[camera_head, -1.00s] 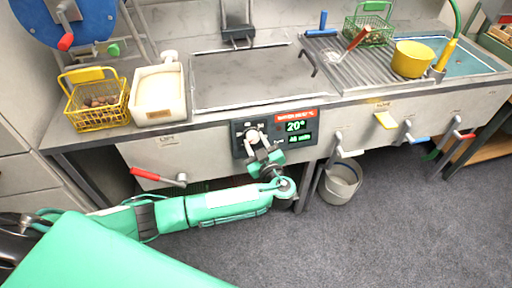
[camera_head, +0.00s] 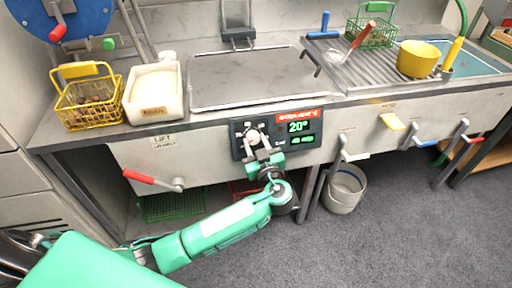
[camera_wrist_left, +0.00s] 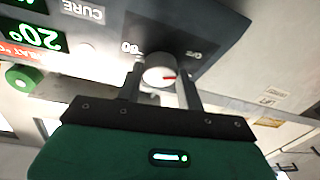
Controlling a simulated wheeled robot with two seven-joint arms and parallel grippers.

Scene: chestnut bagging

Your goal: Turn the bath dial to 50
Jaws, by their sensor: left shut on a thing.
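The bath dial (camera_head: 254,137) is a round pale knob on the dark control panel (camera_head: 236,152) at the front of the counter. A green display (camera_head: 299,127) beside it reads 20°. My left gripper (camera_head: 256,146) reaches up to the panel from below. In the left wrist view its two fingers (camera_wrist_left: 160,82) stand on either side of the dial, shut on it. My right gripper is not in view.
A red-handled lever (camera_head: 140,177) sits left of the panel and several coloured levers to its right. A yellow basket of chestnuts (camera_head: 91,104) and a white bin (camera_head: 155,93) stand on the counter. A grey bucket (camera_head: 345,189) is on the floor.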

